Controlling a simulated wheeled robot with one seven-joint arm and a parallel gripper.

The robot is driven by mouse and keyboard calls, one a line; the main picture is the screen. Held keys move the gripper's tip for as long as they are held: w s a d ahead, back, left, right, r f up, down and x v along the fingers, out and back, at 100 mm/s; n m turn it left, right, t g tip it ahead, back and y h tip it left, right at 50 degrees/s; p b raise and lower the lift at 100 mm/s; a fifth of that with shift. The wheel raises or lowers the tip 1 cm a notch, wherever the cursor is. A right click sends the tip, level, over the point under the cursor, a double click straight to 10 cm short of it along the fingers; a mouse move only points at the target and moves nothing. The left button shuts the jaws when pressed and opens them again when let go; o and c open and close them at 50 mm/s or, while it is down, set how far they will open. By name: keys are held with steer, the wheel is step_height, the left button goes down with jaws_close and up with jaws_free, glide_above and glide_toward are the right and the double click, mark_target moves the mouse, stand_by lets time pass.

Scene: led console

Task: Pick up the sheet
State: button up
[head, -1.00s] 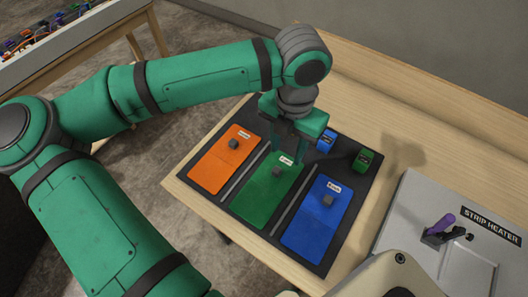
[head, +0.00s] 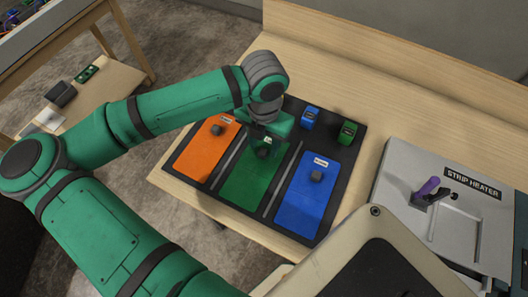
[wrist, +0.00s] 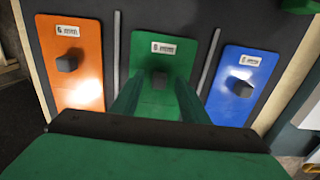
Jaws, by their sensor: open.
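Three coloured sheets lie side by side on a black board (head: 330,222): an orange sheet (head: 205,155), a green sheet (head: 250,190) and a blue sheet (head: 306,195). Each has a grey block-like knob and a white label. My gripper (head: 264,150) is over the far part of the green sheet, jaws open. In the wrist view my gripper (wrist: 158,88) has one finger to each side of the green sheet's knob (wrist: 158,80), with nothing between them but that knob in line. Whether the fingertips are down at the knob's height I cannot tell.
A small blue block (head: 310,118) and a small green block (head: 347,132) stand at the board's back edge. Thin grey bars (head: 283,180) separate the sheets. A strip heater (head: 450,205) with a purple-handled clamp is to the right. A lower side table (head: 100,98) is at left.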

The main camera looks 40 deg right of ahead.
steer(key=shift+f, duration=0.45)
jaws_close()
steer(key=shift+r, duration=0.15)
